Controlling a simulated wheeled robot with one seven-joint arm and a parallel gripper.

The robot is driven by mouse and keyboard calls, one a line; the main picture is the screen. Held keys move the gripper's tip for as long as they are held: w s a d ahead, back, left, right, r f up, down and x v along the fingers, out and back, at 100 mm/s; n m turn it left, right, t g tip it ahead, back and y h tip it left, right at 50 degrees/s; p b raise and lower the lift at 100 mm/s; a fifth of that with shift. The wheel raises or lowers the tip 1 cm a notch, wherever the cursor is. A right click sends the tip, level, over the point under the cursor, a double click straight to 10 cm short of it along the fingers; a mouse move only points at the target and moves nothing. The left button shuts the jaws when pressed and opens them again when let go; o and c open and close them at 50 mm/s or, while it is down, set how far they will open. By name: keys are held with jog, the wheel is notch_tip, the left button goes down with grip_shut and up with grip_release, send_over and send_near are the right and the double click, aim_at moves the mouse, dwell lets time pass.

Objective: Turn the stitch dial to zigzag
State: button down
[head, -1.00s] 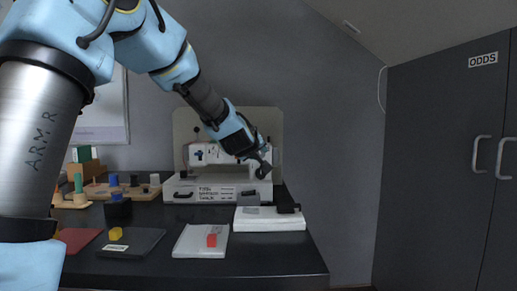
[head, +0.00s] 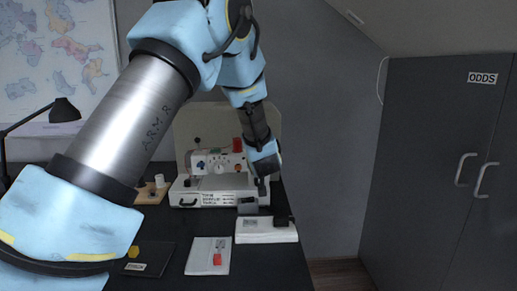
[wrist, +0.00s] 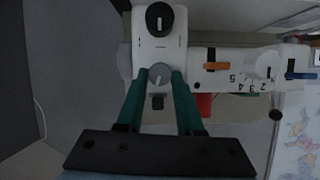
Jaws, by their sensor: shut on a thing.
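A white sewing machine (head: 212,164) stands on a pale base at the back of the dark table. In the wrist view its white body (wrist: 217,55) fills the upper middle and right. My gripper (wrist: 159,73) has its two green fingers on either side of a small round grey knob (wrist: 158,77), shut on it. A dark oval knob (wrist: 160,18) with a pale mark sits above it. To the right are numbers beside an orange pointer (wrist: 215,66), and a round white knob (wrist: 265,65). I cannot read any zigzag mark. In the head view my arm hides the machine's right end.
A grey cabinet marked ODDS (head: 420,150) stands at the right.

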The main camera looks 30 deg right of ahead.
jog(key=m+y+p, duration=0.1)
jog(key=p, duration=0.3)
jog(key=shift+d+m+t, duration=0.15)
jog(key=shift+m+t, duration=0.15)
jog(key=c, duration=0.5)
grip_release()
jog(key=shift+c, duration=0.2)
jog(key=shift+s, duration=0.15)
jog(key=b+v, duration=0.1)
jog(key=v, duration=0.9)
jog(key=shift+s, duration=0.25)
